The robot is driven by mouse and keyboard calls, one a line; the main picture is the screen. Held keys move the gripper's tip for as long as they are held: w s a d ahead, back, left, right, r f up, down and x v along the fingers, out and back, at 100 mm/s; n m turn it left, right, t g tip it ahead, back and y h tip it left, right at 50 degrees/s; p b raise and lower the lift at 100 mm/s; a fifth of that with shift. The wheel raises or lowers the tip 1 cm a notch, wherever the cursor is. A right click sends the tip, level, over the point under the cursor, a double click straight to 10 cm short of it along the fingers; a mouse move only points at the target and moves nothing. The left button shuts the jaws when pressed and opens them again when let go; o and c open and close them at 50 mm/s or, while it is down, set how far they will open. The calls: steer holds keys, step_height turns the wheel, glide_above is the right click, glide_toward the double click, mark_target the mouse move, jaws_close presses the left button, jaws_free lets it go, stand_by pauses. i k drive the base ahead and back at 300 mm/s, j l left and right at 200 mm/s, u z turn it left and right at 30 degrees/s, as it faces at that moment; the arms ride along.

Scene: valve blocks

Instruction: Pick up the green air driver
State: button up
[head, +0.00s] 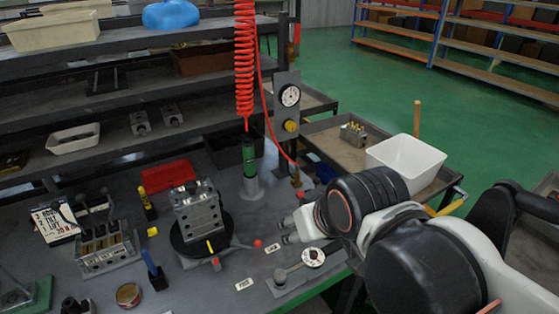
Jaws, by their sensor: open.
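The green air driver (249,158) stands upright in a light grey round holder (251,188) at the back of the workbench. A red coiled hose (245,60) hangs down to its top. My gripper (287,232) is to the right and nearer the camera, low over the bench. It is apart from the driver, open, with nothing seen between its fingers. My arm comes in from the right.
A metal valve block (198,210) sits on a black round turntable left of my gripper. A gauge panel (288,98) and red hose stand behind. A red box (168,177) lies at left. A white bin (405,165) stands on a cart at right.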

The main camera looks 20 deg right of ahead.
mark_target(247, 142)
steer(key=i+j+z, duration=0.15)
steer(key=j+z, duration=0.15)
steer(key=z, duration=0.15)
steer(key=i+j+z, duration=0.1)
steer(key=j+z, duration=0.3)
steer(key=l, duration=0.1)
